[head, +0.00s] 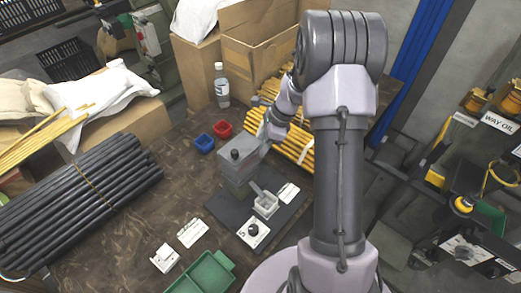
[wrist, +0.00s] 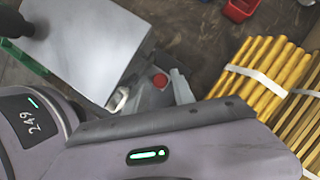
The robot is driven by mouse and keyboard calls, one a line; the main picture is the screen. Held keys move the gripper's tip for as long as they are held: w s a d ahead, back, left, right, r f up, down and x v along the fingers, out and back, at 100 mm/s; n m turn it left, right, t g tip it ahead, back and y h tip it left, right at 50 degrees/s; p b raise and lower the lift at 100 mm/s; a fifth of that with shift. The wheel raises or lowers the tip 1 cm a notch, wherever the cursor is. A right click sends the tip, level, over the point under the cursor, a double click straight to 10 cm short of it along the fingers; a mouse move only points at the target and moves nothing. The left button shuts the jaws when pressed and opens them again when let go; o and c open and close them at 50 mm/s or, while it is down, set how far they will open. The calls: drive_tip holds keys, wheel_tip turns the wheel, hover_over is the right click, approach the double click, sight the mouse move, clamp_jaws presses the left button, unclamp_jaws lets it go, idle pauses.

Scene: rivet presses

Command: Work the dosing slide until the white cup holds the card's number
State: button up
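The grey dosing box (head: 236,172) with a black knob on top stands upright on the bench in the head view. Its flat grey top (wrist: 95,45) fills the upper left of the wrist view. A pale square cup-like holder (head: 266,205) with a grey lever beside it sits on the dark mat in front of the box. Its contents are too small to make out. A white plate (head: 253,233) with a black knob and what looks like a 5 lies at the mat's front. My gripper (head: 265,134) is close by the box's right side; its fingertips are not clear.
A red bin (head: 222,130) and a blue bin (head: 204,144) stand behind the box. Yellow rods (wrist: 270,75) lie to the right. Black rods (head: 75,200) fill the bench's left side.

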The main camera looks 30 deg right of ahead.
drive_tip(key=shift+c, duration=0.2)
clamp_jaws()
idle(1.3)
